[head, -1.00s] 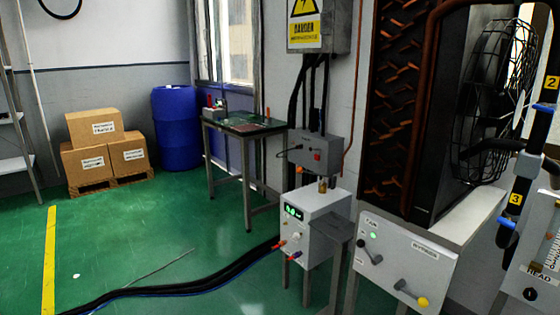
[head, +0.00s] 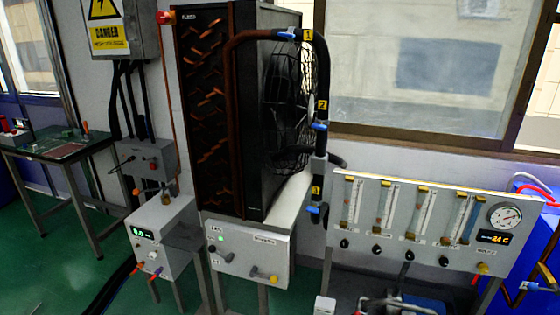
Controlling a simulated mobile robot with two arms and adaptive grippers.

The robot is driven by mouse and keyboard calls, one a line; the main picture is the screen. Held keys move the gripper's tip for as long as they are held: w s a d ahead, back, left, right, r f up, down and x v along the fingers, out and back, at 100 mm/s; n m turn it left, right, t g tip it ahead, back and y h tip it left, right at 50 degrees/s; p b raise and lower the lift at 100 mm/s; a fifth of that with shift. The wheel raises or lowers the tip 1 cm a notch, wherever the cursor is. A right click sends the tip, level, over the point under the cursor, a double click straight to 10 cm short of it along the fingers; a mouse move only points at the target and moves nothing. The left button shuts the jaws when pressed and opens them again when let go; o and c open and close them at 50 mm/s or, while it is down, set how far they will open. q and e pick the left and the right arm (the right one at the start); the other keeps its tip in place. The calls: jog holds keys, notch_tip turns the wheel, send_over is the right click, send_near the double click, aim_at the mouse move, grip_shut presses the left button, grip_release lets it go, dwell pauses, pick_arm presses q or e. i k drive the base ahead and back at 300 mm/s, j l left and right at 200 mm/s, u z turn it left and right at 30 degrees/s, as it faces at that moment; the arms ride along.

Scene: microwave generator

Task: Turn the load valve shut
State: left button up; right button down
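No label reading "load" is legible, so I cannot tell which valve is the load valve. A grey flow panel (head: 372,215) stands at the right in the head view, with several upright flow tubes and a row of black knobs below them, such as the leftmost knob (head: 344,243). A yellow knob (head: 483,268) sits at its lower right. Three blue-handled valves, tagged 1 (head: 287,34), 2 (head: 320,127) and 3 (head: 314,209), sit on the black pipe. A grey box below the radiator carries a yellow-ended lever (head: 262,276). Neither gripper is in view.
A tall radiator (head: 215,120) with a caged fan (head: 285,110) stands in the middle. A white power unit (head: 160,235) and a work table (head: 60,145) are at the left. Dark equipment (head: 395,300) lies low under the panel. Green floor shows at lower left.

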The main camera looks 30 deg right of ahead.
aim_at(410, 254)
jog(key=z, duration=2.15)
